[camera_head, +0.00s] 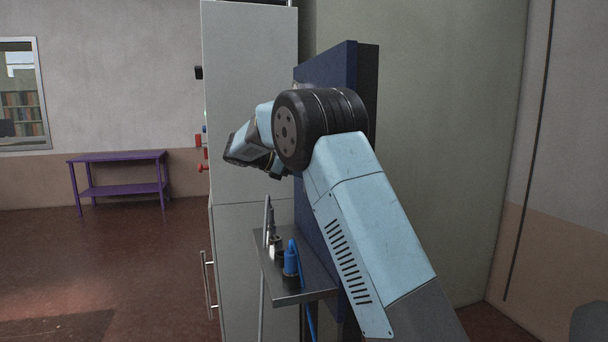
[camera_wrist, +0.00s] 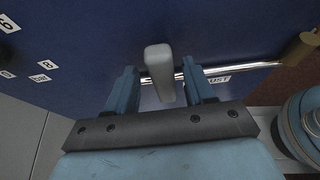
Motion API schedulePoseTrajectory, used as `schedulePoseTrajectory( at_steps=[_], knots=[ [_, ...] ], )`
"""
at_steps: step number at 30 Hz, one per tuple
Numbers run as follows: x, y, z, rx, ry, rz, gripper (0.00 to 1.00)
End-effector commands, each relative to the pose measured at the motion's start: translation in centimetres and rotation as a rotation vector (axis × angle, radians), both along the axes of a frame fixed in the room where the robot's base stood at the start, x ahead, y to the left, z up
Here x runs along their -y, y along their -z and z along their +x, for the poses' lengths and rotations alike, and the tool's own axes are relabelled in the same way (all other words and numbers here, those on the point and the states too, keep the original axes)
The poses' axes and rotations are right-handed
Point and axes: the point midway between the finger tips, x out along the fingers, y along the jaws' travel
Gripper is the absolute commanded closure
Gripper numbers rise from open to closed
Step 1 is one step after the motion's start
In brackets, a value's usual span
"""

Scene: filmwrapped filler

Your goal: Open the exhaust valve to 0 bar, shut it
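In the wrist view, a pale grey valve handle (camera_wrist: 159,68) stands out between the two blue fingers of my gripper (camera_wrist: 160,82). My gripper is open, with a gap on each side of the handle. Behind the handle, a shiny metal pipe (camera_wrist: 235,70) runs across the dark blue panel (camera_wrist: 90,35). A label partly reading "UST" (camera_wrist: 217,79) sits by the pipe. In the head view, my arm hides the handle, and the blue panel (camera_head: 327,70) is seen nearly edge-on.
A brass-coloured fitting (camera_wrist: 304,48) is at the pipe's right end. Numbered labels (camera_wrist: 44,64) are on the panel's left. In the head view, a metal shelf (camera_head: 290,290) with a blue-capped item (camera_head: 291,262) juts out below my arm. A grey cabinet (camera_head: 250,100) stands behind.

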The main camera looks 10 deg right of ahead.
Motion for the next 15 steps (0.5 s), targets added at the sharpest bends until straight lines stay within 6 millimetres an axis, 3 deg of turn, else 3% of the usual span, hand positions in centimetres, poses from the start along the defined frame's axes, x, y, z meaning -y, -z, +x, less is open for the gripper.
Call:
schedulePoseTrajectory(
  at_steps=[8, 15],
  knots=[
    [-0.5, -0.2, -0.1, 0.001, 0.001, 0.0, 0.47],
    [-4.0, -1.5, -0.4, 0.002, -0.001, 0.0, 0.47]
  ],
)
